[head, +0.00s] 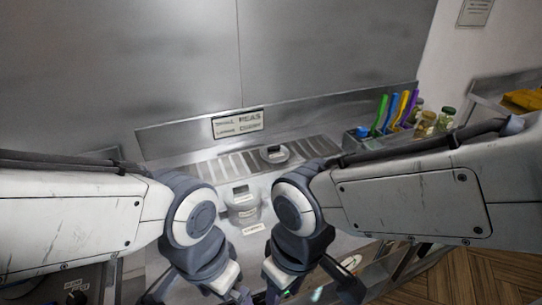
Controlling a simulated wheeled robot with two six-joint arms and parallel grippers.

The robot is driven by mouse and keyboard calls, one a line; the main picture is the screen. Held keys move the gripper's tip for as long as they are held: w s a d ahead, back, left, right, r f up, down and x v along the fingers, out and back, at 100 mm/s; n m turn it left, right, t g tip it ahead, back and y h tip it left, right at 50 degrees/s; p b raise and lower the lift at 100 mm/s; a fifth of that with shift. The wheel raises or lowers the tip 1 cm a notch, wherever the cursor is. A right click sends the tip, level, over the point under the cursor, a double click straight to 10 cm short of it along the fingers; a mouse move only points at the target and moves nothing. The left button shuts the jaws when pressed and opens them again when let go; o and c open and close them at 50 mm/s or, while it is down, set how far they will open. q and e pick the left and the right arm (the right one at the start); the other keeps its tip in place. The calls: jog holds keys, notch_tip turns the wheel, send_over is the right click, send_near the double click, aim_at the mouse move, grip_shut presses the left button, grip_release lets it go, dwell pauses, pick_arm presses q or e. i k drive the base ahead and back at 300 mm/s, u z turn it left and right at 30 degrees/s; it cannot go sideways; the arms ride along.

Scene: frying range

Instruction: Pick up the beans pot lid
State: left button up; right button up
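A grey pot (242,208) with a lid (241,190) stands on the steel counter between my two arms; a small label is on its front, too small to read. A second lidded round vessel or lid with a dark handle (275,153) sits on the slotted grate behind it. I cannot tell which lid belongs to beans. My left gripper (200,290) points down at the bottom edge, nearer than the pot. My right gripper (312,285) is beside it to the right. Both fingertips are cut off by the frame, and neither gripper touches a lid.
A sign (238,124) hangs on the low steel backsplash. A holder with coloured-handled utensils (397,112) and jars (427,122) stand at the right back. A small label plate (253,229) lies in front of the pot. Wooden floor (480,270) shows at lower right.

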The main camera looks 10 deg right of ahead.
aim_at(271, 154)
jog(key=z, duration=2.5)
jog(key=i, duration=1.3)
jog(key=u, duration=2.75)
jog(key=i, duration=0.5)
jog(key=z, duration=0.1)
